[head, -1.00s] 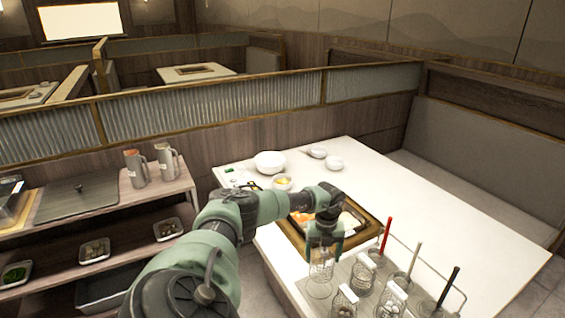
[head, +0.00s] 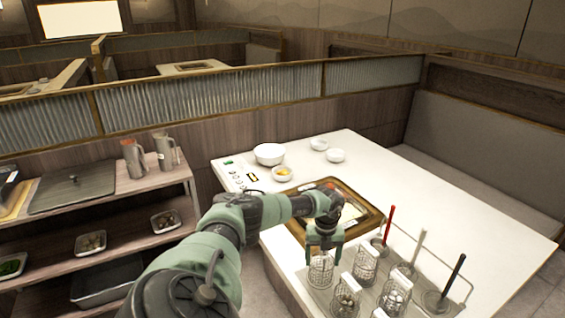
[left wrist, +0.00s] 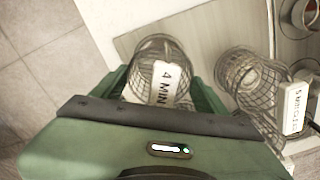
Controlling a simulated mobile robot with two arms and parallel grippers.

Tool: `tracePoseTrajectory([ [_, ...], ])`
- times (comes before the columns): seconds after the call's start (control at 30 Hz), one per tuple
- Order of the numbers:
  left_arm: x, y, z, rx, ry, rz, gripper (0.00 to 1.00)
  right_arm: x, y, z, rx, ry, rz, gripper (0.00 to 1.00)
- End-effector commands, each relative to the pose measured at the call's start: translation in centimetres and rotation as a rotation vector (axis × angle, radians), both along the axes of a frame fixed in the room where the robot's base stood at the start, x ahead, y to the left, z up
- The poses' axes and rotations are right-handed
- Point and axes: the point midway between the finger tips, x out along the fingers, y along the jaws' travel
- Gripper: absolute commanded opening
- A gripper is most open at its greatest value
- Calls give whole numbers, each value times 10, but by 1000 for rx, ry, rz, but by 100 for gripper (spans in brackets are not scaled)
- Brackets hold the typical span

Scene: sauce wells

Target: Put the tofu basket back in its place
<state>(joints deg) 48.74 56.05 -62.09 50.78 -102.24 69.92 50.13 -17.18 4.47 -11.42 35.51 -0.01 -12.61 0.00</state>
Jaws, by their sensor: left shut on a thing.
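My left gripper (head: 322,254) is shut on a wire basket (head: 320,271) at the left end of the basket rack. In the left wrist view this basket (left wrist: 150,52) sits between the fingers and bears a white tag reading 4 MIN. Its contents are not clear, so I cannot tell whether it is the tofu basket. I cannot tell whether its bottom touches the rack. A second basket (left wrist: 238,72), with a 5 MIN tag, stands beside it. My right gripper is not in view.
Several other baskets stand close by, including one with round pieces (head: 346,300). Ladles with a red handle (head: 389,222) and a black handle (head: 452,275) rise from the rack. A wood-framed hotpot (head: 375,213) lies behind. The table's right side (head: 480,225) is clear.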

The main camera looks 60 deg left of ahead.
Motion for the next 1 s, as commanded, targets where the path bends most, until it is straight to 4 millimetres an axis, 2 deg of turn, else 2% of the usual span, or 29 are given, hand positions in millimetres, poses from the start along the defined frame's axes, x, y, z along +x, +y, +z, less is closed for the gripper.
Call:
tracePoseTrajectory([
  [0.87,0,-1,-7,-1,1,0,26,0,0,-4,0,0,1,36],
  [0.9,0,-1,-7,-1,1,0,85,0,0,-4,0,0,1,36],
  [0.97,0,-1,-7,-1,1,0,100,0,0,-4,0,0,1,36],
  [1.0,0,-1,-7,-1,1,0,100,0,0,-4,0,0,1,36],
])
